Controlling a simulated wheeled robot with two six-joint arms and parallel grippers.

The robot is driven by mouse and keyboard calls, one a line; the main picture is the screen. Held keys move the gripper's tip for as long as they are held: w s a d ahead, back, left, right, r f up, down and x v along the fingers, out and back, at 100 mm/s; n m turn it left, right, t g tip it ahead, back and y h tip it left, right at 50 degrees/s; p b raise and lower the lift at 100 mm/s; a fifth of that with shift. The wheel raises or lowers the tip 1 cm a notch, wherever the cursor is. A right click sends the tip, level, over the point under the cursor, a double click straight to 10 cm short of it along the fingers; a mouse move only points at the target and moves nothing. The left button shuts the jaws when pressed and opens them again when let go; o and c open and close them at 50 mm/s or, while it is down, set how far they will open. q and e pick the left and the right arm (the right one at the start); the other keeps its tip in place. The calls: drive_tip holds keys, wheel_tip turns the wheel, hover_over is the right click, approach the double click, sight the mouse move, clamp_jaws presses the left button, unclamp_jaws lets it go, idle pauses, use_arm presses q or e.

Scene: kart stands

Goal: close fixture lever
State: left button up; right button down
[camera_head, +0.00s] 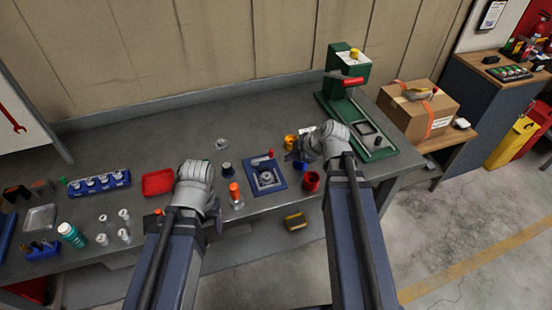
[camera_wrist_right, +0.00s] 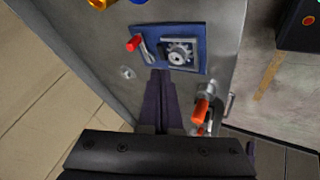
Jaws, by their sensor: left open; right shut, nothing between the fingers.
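The fixture is a blue plate (camera_head: 252,182) on the bench between my arms, with a grey clamp and a round toothed part on it. The right wrist view shows the plate (camera_wrist_right: 201,35) and the toothed part (camera_wrist_right: 180,53) from above. The fixture lever has a red knob (camera_wrist_right: 133,43) beside the toothed part, at the plate's edge; the knob (camera_head: 271,153) also shows in the head view. My right gripper (camera_wrist_right: 159,73) is shut and empty, its fingertips close to the plate's edge; contact cannot be told. My left gripper (camera_head: 217,220) is open, mostly hidden by its wrist.
An orange-topped bottle (camera_head: 236,196) stands left of the fixture and a red cup (camera_head: 311,181) right of it. A green press (camera_head: 345,95) stands at the back right. The bench behind is mostly clear.

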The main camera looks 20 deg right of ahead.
drive_tip(key=shift+d, duration=0.2)
drive_tip(key=b, duration=0.9)
approach(268, 158)
drive_tip(key=f, duration=0.1)
drive_tip(key=s+a+f, duration=0.2)
drive_tip(key=f, duration=0.1)
drive_tip(key=shift+f, duration=0.15)
drive_tip(key=w, duration=0.1)
drive_tip(key=w+r+p, duration=0.1)
drive_tip(key=shift+w+d, duration=0.3)
drive_tip(key=shift+w, duration=0.55)
drive_tip(key=shift+w+d, duration=0.1)
